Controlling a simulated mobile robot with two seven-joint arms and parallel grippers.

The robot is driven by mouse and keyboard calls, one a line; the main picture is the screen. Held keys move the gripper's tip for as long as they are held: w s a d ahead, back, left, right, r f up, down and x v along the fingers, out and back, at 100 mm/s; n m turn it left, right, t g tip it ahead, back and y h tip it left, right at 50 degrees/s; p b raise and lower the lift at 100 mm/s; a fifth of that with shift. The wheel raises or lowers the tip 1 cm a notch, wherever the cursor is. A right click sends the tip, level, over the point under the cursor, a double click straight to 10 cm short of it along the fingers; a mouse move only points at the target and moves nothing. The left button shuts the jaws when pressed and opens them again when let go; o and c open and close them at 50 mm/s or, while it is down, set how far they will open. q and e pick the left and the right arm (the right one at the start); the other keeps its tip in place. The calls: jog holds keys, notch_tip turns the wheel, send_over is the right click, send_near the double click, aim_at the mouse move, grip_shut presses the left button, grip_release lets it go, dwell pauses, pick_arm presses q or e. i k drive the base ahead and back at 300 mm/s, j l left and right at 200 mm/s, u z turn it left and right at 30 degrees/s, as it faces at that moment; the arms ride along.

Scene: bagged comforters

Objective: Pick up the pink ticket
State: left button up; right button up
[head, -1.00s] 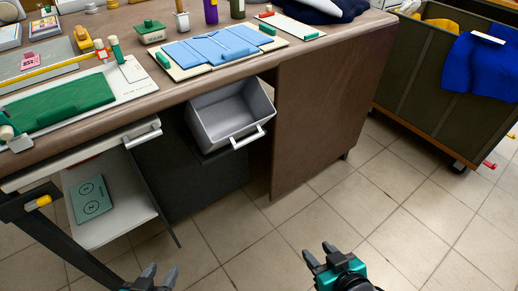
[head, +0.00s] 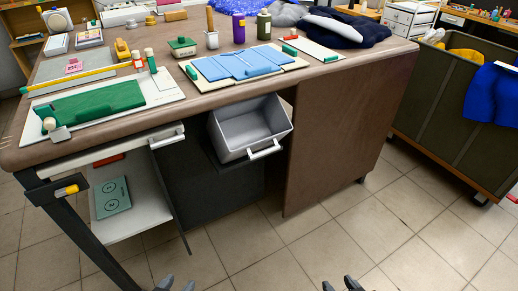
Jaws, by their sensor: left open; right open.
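A small pink ticket (head: 74,66) lies flat on a grey mat at the left part of the brown table (head: 165,64), behind a yellow ruler-like bar. Dark marks show on it, too small to read. My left gripper (head: 176,286) shows only its fingertips at the bottom edge, open and empty over the floor. My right gripper (head: 340,285) also shows only its tips at the bottom edge, open and empty. Both are well in front of the table and far from the ticket.
A green pad (head: 92,104) on a white board and a folded blue cloth (head: 237,63) lie on the table. An open grey drawer (head: 245,128) juts from the front. A dark bin (head: 455,105) stands at right. The tiled floor in front is clear.

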aim_at(76, 66)
jog(key=j, duration=2.95)
jog(key=i+j, duration=0.1)
jog(key=j, duration=0.3)
jog(key=i+j, duration=0.1)
jog(key=j, duration=0.25)
jog(key=i+j, duration=0.1)
jog(key=j, duration=0.3)
jog(key=i+j, duration=0.1)
jog(key=j, duration=0.3)
jog(key=i+j, duration=0.1)
jog(key=j, duration=0.25)
jog(key=u, duration=0.05)
